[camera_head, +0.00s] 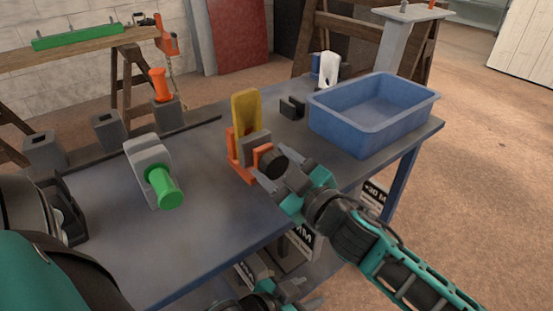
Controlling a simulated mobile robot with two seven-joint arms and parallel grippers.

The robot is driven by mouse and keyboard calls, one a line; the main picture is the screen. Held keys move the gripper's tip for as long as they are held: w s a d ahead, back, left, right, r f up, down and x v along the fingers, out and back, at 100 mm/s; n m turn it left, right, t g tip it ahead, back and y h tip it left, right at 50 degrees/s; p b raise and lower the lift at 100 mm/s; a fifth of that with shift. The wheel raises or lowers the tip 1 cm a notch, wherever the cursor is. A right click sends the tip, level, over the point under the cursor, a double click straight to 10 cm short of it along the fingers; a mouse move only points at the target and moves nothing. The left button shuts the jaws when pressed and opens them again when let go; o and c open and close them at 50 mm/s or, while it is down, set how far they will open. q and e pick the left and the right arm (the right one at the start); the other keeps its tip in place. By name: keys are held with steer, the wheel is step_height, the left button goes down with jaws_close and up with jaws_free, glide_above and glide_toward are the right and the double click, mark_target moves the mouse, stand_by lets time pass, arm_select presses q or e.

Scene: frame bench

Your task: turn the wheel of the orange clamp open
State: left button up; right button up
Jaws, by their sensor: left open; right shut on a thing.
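The orange clamp (237,157) stands on the bench near its front edge, with a yellow upright piece (245,112) and a grey block (254,149) in it. Its dark round wheel (275,162) faces right, towards my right gripper. My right gripper (284,172) comes in from the lower right and is shut on the wheel, its fingers on either side of it. My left gripper (309,291) hangs low at the bottom of the picture, below the bench front; it is open and empty. The clamp's inner faces are partly hidden.
A blue bin (370,137) stands on the bench (215,210) at right. A grey clamp with a green handle (149,160) is left of the orange one. A small black block (292,107) and a white piece (329,68) stand behind. The bench's front middle is clear.

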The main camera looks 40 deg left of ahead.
steer(key=shift+n+p, duration=0.4)
steer(key=shift+n, duration=0.7)
steer(key=o, duration=1)
steer(key=shift+s+d, duration=0.1)
steer(key=shift+d, duration=0.35)
steer(key=p+v, duration=0.2)
steer(key=v, duration=1)
steer(key=shift+p, duration=0.35)
